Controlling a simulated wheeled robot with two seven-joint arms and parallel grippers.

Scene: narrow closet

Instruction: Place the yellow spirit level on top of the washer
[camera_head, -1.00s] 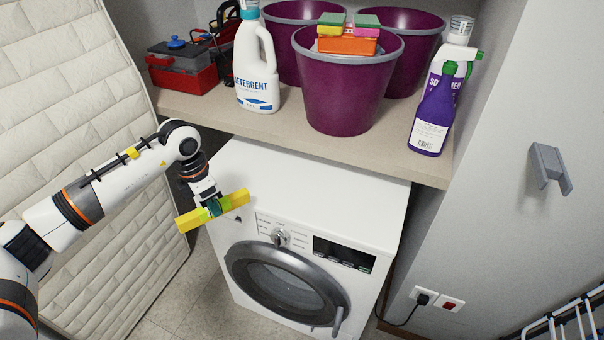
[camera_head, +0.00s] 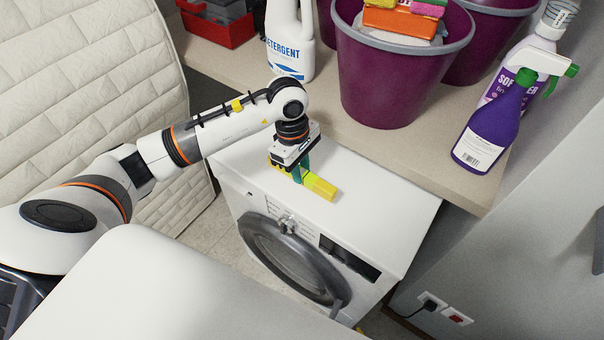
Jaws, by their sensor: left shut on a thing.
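The yellow spirit level (camera_head: 320,186) is held in my left gripper (camera_head: 299,174), which is shut on it. The gripper points down over the washer's top, and part of the level is hidden behind the gripper. The level is over the front left part of the washer (camera_head: 375,211); I cannot tell whether it touches the top. The washer is white with a round dark door on its front. My right gripper is not in view.
A shelf (camera_head: 440,165) overhangs the back of the washer. On it stand a detergent bottle (camera_head: 290,45), purple buckets (camera_head: 390,80), a purple spray bottle (camera_head: 490,130) and a red toolbox (camera_head: 222,30). A quilted mattress (camera_head: 90,75) stands at the left. The washer's top is otherwise clear.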

